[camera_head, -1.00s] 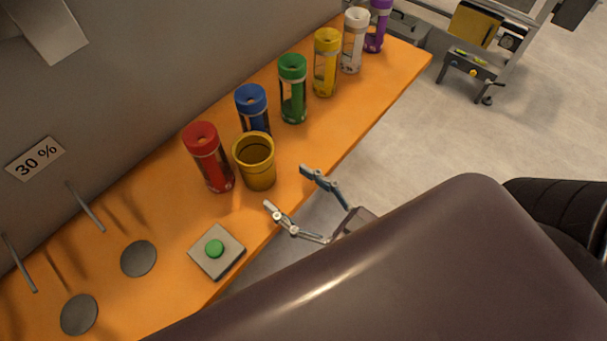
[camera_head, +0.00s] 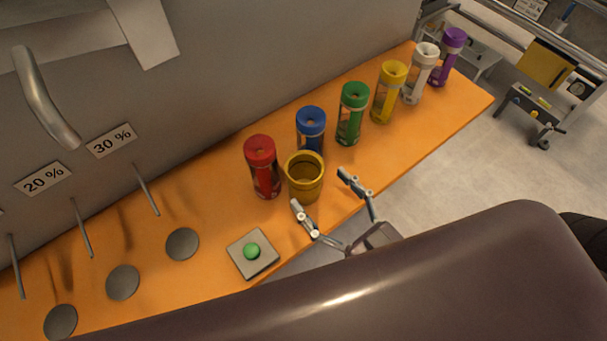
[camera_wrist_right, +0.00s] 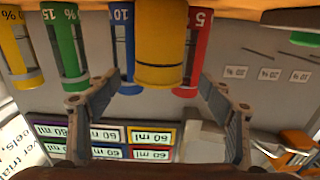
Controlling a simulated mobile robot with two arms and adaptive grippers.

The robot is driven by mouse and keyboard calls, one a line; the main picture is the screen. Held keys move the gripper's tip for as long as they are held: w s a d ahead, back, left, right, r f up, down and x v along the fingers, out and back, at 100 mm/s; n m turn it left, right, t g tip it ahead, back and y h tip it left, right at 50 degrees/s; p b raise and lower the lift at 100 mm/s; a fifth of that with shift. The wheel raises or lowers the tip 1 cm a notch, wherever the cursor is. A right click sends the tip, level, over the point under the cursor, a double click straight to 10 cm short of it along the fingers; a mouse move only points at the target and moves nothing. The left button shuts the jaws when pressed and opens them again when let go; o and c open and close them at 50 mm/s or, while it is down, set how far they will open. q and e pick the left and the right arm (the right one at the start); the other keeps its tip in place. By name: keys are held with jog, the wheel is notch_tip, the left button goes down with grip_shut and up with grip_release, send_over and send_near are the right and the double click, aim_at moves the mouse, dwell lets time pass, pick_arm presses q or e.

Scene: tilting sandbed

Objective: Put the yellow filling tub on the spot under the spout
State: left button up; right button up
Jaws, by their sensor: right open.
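The yellow filling tub (camera_head: 305,181) stands upright and open-topped near the front edge of the orange bench, close beside the red-capped cylinder. My right gripper (camera_head: 320,189) is open, its fingertips pointing at the tub from the bench's front side. In the right wrist view the tub (camera_wrist_right: 160,55) appears inverted, ahead and between the spread fingers (camera_wrist_right: 157,95); I cannot tell whether they touch it. Dark round spots (camera_head: 182,244) lie on the bench at the left, with thin rods (camera_head: 146,190) behind them. Which spot belongs to the spout is unclear. My left gripper is out of view.
Capped cylinders stand in a row: red (camera_head: 262,166), blue (camera_head: 311,130), green (camera_head: 352,113), yellow (camera_head: 389,92), white (camera_head: 420,73) and purple (camera_head: 448,57). A green button (camera_head: 251,251) on a grey plate sits left of my gripper. A curved metal pipe (camera_head: 45,100) hangs upper left.

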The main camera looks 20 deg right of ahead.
aim_at(295, 159)
jog(key=shift+w+a+r, duration=0.15)
jog(key=shift+w+a, duration=0.1)
jog(key=shift+w, duration=0.45)
jog(key=p+x, duration=0.2)
jog(key=x, duration=0.2)
jog(key=shift+w+d+r, duration=0.1)
jog(key=shift+w+p, duration=0.3)
jog(key=c, duration=1.3)
jog(key=shift+c, duration=0.4)
